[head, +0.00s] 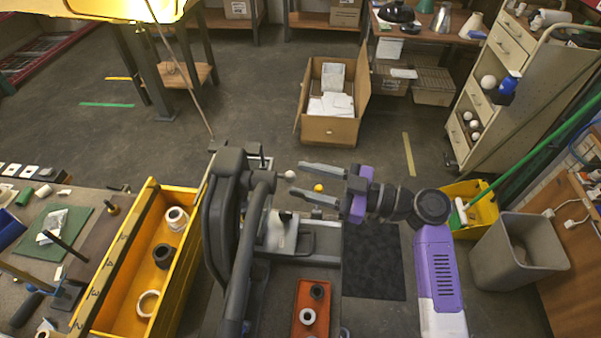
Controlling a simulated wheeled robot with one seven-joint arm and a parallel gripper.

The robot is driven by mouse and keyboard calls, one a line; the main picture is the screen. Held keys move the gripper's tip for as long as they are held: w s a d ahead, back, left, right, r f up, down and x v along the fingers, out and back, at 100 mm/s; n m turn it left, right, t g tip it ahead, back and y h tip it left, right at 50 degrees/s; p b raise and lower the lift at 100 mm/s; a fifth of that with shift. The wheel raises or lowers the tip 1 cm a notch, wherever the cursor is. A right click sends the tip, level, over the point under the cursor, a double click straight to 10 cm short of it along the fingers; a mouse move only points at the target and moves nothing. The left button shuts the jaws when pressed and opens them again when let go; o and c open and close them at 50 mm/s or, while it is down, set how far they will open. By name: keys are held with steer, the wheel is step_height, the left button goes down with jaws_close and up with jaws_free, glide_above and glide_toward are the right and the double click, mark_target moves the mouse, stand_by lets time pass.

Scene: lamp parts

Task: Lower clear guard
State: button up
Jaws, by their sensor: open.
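My gripper (302,180) is open and empty, its two grey fingers pointing left in the head view. It hangs to the right of a dark grey machine (222,225) with a thick curved frame and bars. The fingertips appear apart from the machine, though depth is hard to judge. A pale, whitish part (281,232) shows inside the machine, behind its bars. I cannot make out a clear guard with certainty; any transparent panel blends into the machine, and I cannot tell whether it is up or down.
A yellow bin (101,283) with white and black rings stands left of the machine. A red tray (309,290) with two rings is at its front. A grey waste bin (518,255) and yellow bucket (478,213) stand right. An open carton (331,128) sits on the floor beyond.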

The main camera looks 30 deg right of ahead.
steer(key=shift+x, duration=0.8)
jaws_close()
stand_by(0.9)
